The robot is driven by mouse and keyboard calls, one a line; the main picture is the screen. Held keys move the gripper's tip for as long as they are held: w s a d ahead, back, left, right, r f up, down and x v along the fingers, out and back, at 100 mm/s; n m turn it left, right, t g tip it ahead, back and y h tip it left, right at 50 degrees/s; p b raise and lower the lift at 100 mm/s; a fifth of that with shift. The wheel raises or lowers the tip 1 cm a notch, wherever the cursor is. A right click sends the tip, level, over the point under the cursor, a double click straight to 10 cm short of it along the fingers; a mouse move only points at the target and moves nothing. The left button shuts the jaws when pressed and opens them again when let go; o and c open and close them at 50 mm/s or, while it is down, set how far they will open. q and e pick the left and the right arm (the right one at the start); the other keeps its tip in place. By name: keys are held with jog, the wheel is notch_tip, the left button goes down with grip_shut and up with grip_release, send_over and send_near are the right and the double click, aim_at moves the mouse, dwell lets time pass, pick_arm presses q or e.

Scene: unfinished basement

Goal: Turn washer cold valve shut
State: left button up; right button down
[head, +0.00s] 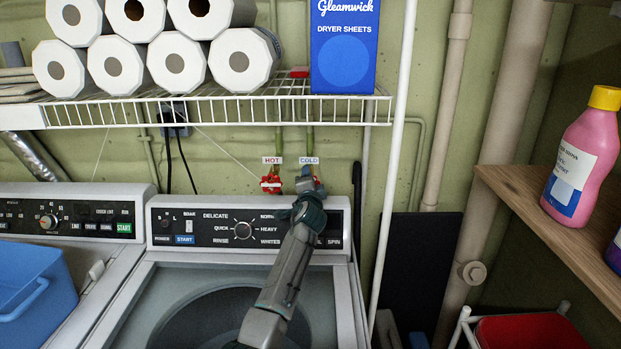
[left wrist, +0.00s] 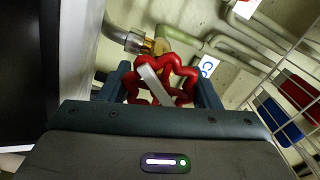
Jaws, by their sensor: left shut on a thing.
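The cold valve's red, lobed handle (left wrist: 184,72) sits on a brass and grey fitting in the left wrist view. A pale bar lies across its face. My left gripper (left wrist: 164,90) has a finger on each side of the handle and is shut on it. In the head view, my left gripper (head: 307,188) reaches over the washer panel to just below the COLD label (head: 309,160) and hides most of that valve. The hot valve's red handle (head: 271,183) is just left, under the HOT label (head: 272,160). My right gripper is not in view.
The washer (head: 178,224) with its open tub stands below my arm. A wire shelf (head: 230,111) with paper rolls and a blue dryer-sheet box (head: 345,45) hangs above the valves. A white post (head: 393,160) and a wooden shelf (head: 550,217) are to the right.

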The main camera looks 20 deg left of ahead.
pick_arm(q)
jog(key=m+p, duration=0.1)
jog(key=m, duration=0.1)
jog(key=m+p, duration=0.2)
jog(key=m, duration=0.1)
jog(key=shift+a+r+m, duration=0.15)
jog(key=shift+r+m, duration=0.15)
jog(key=shift+r, duration=0.1)
jog(key=shift+w+m+p, duration=0.1)
jog(key=shift+m+p, duration=0.5)
jog(key=shift+m, duration=0.6)
jog(key=shift+a+m+p, duration=0.1)
jog(key=shift+m+p, duration=0.4)
jog(key=shift+m, duration=0.6)
jog(key=shift+w, duration=0.1)
jog(key=o, duration=0.9)
jog(key=shift+f, duration=0.1)
jog(key=shift+o, duration=0.5)
jog(key=shift+f, duration=0.2)
jog(key=shift+f, duration=0.1)
